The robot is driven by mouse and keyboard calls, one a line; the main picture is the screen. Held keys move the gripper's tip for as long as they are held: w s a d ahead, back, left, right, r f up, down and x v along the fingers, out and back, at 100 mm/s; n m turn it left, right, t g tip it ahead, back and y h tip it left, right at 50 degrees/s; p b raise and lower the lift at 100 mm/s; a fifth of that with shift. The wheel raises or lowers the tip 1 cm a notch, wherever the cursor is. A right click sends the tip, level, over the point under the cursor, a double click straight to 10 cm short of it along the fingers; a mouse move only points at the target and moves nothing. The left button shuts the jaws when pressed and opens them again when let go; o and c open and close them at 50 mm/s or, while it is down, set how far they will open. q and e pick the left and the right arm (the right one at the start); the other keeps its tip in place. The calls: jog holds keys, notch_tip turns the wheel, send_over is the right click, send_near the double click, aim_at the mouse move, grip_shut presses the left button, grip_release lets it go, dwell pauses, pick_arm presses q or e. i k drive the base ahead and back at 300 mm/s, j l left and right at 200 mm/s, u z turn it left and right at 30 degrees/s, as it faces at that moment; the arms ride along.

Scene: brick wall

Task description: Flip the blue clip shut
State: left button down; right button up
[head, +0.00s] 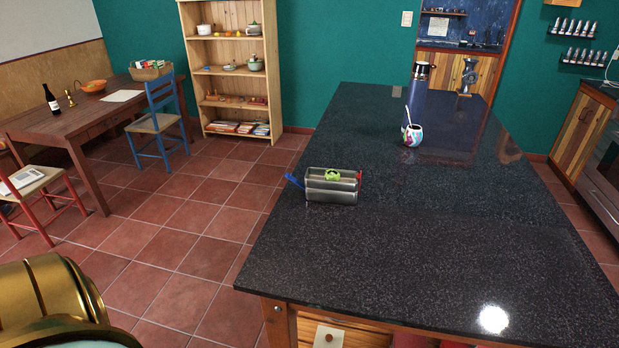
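A metal box (331,191) sits on the dark speckled countertop, near its left edge. The blue clip (293,181) is at the box's left end and sticks out up and to the left, away from the box's side. A red clip (360,178) is at the right end and looks upright, close against the box. A green piece (333,175) lies on top of the box. Neither of my grippers shows in the head view. A gold and green rounded part at the lower left looks like part of my own body.
A patterned cup with a straw (412,135), a dark blue flask (418,92) and a grinder (467,77) stand farther back on the countertop (400,250). The counter's front and right are clear. A wooden table (90,110) with chairs stands at the left.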

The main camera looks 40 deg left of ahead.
aim_at(288, 175)
jog(key=k+j, duration=0.15)
jog(key=j, duration=0.25)
jog(key=k+j, duration=0.15)
jog(key=j, duration=0.25)
jog(key=k+j, duration=0.1)
jog(key=j, duration=0.3)
jog(key=k+j+z, duration=0.1)
jog(key=j, duration=0.3)
jog(key=k+j, duration=0.2)
jog(key=j, duration=0.2)
jog(key=k+j, duration=0.15)
jog(key=j, duration=0.25)
jog(key=k+j, duration=0.15)
jog(key=j, duration=0.25)
jog(key=k+j, duration=0.15)
jog(key=j, duration=0.25)
jog(key=z, duration=0.05)
